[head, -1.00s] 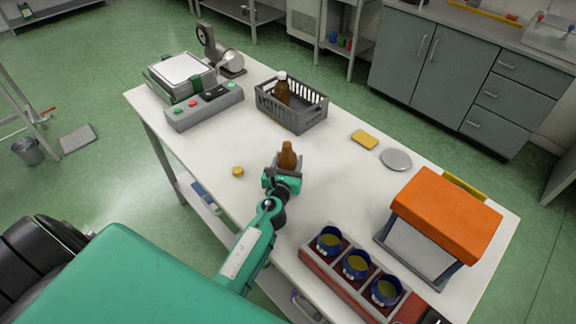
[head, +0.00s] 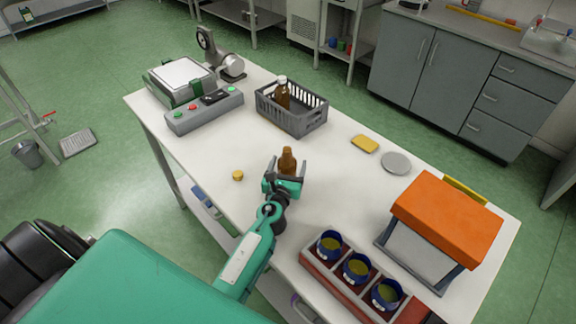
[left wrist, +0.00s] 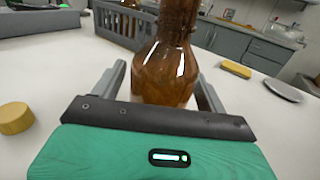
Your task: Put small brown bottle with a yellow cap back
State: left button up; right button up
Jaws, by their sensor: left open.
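A brown bottle (head: 287,163) stands upright on the white table. Its top shows brown, with no yellow cap on it in the head view. My left gripper (head: 286,172) is open, with one finger on each side of the bottle's lower body. In the left wrist view the brown bottle (left wrist: 165,70) is between the spread fingers (left wrist: 160,85), with its top out of frame; gaps show beside it. A small round yellow cap (head: 238,175) lies on the table left of the gripper, and the cap also shows in the left wrist view (left wrist: 15,118). My right gripper is not in view.
A grey crate (head: 301,122) holding a white-capped brown bottle (head: 282,95) stands farther back. A yellow sponge-like block (head: 365,144) and grey disc (head: 397,163) lie right. An orange-topped box (head: 445,215) and a cup rack (head: 318,262) stand nearer. The table centre is clear.

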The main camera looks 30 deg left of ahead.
pick_arm(q)
jog(key=b+v, duration=0.2)
jog(key=v, duration=0.8)
jog(key=shift+s, duration=0.4)
jog(key=shift+s+d, duration=0.2)
jog(key=shift+s, duration=0.3)
jog(key=shift+s, duration=0.1)
